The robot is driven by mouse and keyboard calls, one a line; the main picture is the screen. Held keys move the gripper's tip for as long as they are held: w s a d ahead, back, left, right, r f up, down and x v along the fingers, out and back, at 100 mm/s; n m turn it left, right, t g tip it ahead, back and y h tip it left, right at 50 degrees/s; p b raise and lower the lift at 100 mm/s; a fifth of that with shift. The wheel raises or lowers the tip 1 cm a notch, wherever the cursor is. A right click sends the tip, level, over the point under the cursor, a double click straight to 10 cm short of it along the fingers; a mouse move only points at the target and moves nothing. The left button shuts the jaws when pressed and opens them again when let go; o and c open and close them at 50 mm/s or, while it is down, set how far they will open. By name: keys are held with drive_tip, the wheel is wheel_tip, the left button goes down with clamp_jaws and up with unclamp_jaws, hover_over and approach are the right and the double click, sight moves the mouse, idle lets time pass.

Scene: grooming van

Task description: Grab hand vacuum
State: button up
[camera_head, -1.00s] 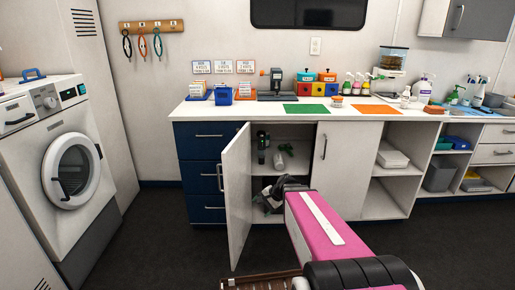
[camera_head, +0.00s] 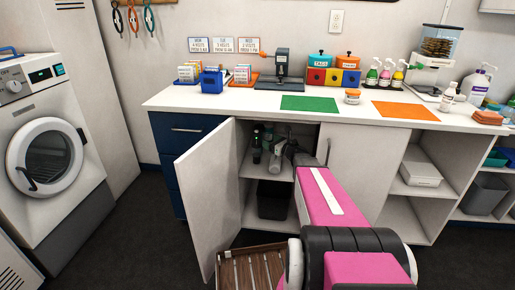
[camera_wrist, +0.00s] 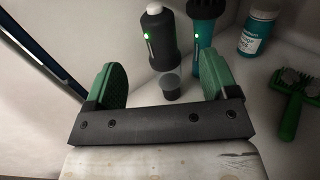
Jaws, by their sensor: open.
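Two upright devices with green lights stand inside the open cabinet. One is black with a pale top (camera_wrist: 160,40) and the other is teal with a dark top (camera_wrist: 206,38). I cannot tell for sure which is the hand vacuum. In the head view the black device (camera_head: 256,146) is small, on the upper shelf. My gripper (camera_wrist: 162,76) is open and empty in the wrist view, its green-padded fingers pointing toward the devices. My arm partly hides the shelf in the head view.
The open cabinet door (camera_head: 208,200) stands to the left of my arm. A white and teal bottle (camera_wrist: 258,32) and a green brush (camera_wrist: 293,103) are to the right on the shelf. A dark bin (camera_head: 273,200) sits below. The counter (camera_head: 240,101) is above.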

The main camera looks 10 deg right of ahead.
sight(257, 134)
drive_tip(key=x, duration=1)
drive_tip(key=shift+w+a, duration=0.25)
drive_tip(key=shift+a, duration=0.05)
clamp_jaws()
drive_tip(key=shift+r, duration=0.1)
